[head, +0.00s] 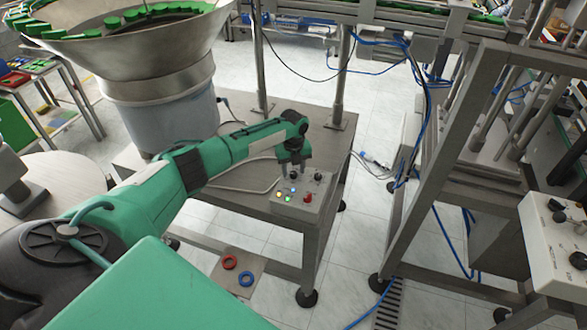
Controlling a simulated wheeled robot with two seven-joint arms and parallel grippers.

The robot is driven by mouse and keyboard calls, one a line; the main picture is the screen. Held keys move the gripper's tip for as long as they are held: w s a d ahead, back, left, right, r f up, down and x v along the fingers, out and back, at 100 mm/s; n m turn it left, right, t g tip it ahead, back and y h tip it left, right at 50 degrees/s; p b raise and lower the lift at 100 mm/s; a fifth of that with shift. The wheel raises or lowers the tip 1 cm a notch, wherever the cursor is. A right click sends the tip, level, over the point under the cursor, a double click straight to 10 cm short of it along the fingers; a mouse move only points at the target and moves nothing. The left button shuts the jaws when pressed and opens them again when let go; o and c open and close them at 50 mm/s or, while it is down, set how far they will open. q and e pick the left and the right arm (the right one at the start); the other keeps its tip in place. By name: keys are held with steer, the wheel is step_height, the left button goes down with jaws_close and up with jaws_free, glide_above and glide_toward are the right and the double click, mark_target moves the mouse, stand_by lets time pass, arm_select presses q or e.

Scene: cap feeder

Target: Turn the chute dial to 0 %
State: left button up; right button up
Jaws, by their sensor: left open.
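A light grey control box (303,205) sits on the near right corner of the steel table. Its top carries lit lamps (283,197), a red button (307,198) and small dark knobs, one of them (318,178) to the right of my gripper. My left gripper (295,171) reaches over the back of the box, pointing down, with its fingers open. A small dark knob (294,174) shows between or just behind the fingertips; I cannot tell if they touch it. The dial's scale and setting are too small to read. My right gripper is not in view.
A large steel bowl feeder (150,55) with green caps stands on the table's left. A red ring (230,262) and a blue ring (246,279) lie on a low plate. Cables cross the floor.

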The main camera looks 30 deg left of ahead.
arm_select(q)
steer(key=shift+f, duration=0.25)
steer(key=c, duration=1)
